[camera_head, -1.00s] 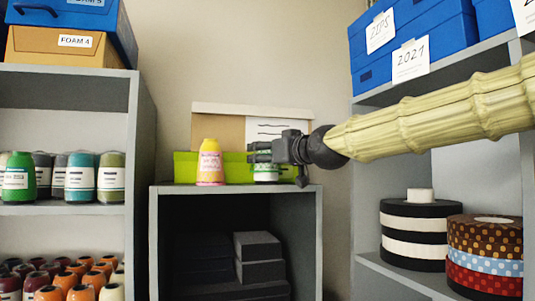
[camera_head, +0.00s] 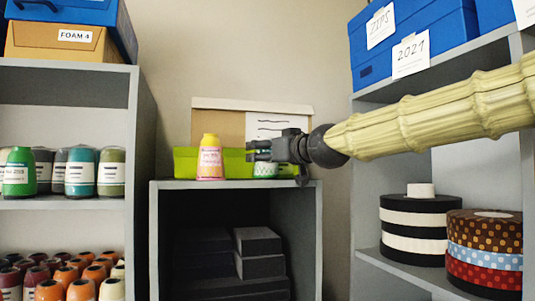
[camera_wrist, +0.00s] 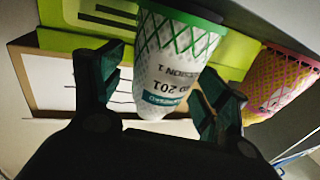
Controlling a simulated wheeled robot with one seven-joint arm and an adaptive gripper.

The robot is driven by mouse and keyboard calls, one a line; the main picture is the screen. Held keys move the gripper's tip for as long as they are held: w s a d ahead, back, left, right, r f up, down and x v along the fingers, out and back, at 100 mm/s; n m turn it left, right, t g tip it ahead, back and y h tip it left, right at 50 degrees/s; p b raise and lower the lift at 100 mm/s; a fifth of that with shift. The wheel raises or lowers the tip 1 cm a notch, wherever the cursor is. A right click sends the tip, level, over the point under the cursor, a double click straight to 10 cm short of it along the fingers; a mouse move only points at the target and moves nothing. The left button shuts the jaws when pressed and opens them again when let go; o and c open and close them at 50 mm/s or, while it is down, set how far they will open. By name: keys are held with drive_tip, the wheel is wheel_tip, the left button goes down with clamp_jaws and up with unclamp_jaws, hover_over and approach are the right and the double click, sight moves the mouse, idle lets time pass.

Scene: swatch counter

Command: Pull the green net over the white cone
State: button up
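The white cone (camera_wrist: 166,75) with dark print appears upside down in the wrist view, its wide end at the top. The green net (camera_wrist: 185,32) rings that wide base with a solid green rim, and its mesh runs over the part of the cone near the base. In the head view the white cone (camera_head: 265,170) stands on the grey cabinet, largely hidden by my gripper (camera_head: 260,153). In the wrist view my gripper (camera_wrist: 172,78) has its fingers apart on either side of the cone, with visible gaps. The narrow tip points toward my palm.
A yellow cone (camera_head: 210,142) in pink net stands left on the same grey cabinet (camera_head: 235,185). A lime green box (camera_head: 186,161) and a board with paper (camera_head: 275,126) are close behind. Shelves with spools (camera_head: 80,174) and ribbon rolls (camera_head: 413,232) flank the cabinet.

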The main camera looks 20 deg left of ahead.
drive_tip(key=shift+o, duration=0.6)
drive_tip(key=v, duration=1.2)
